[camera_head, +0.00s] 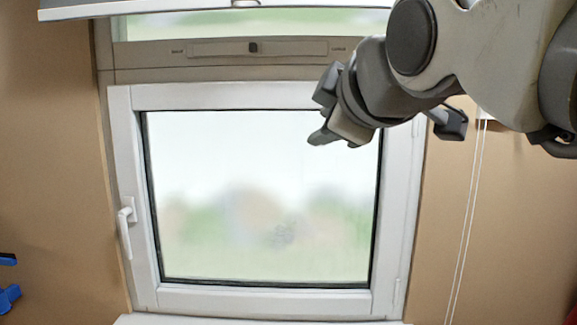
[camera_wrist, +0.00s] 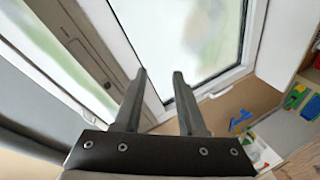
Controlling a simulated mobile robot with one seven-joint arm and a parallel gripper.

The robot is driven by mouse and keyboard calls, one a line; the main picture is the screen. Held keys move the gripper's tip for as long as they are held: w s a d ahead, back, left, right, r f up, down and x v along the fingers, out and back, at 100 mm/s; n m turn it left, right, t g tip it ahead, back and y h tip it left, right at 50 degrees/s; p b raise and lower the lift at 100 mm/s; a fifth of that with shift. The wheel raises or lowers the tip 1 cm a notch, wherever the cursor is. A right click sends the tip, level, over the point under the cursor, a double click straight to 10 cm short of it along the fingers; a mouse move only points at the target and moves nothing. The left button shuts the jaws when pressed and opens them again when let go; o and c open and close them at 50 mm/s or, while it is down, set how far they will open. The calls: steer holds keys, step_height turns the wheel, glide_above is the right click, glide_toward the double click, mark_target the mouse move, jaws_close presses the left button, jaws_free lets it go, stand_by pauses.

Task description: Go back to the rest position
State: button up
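My gripper (camera_head: 322,138) hangs at the upper right of the head view, in front of the window's upper right part. My arm reaches in from the top right corner. In the wrist view my gripper (camera_wrist: 160,75) shows two dark fingers standing apart with nothing between them. The window (camera_head: 120,200) has a white frame and looks closed in the head view. Its handle (camera_head: 126,225) is on the left side, pointing down. I cannot tell how far my gripper is from the glass.
A white upper sash (camera_head: 150,8) juts out at the top of the head view. Pale cords (camera_head: 467,220) hang at the right. A blue object (camera_head: 9,297) shows at the lower left edge. Green objects (camera_wrist: 296,97) lie at the right of the wrist view.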

steer(key=s+d+f+m+g+h, duration=0.1)
steer(key=s+d+f+m+g, duration=0.2)
steer(key=f, duration=0.7)
steer(key=s+d+f+m+g+h, duration=0.1)
steer(key=s+d+f+m+g, duration=0.1)
steer(key=s+f+m, duration=0.4)
steer(key=s+d+f+m+g+h, duration=0.1)
steer(key=s+d+f+m+g, duration=0.2)
steer(key=f, duration=1.3)
steer(key=s+d+m, duration=0.1)
steer(key=m, duration=0.1)
steer(key=shift+s+f+m+g, duration=0.2)
steer(key=shift+s+m+g, duration=0.05)
steer(key=shift+m+g, duration=0.05)
steer(key=shift+d, duration=0.25)
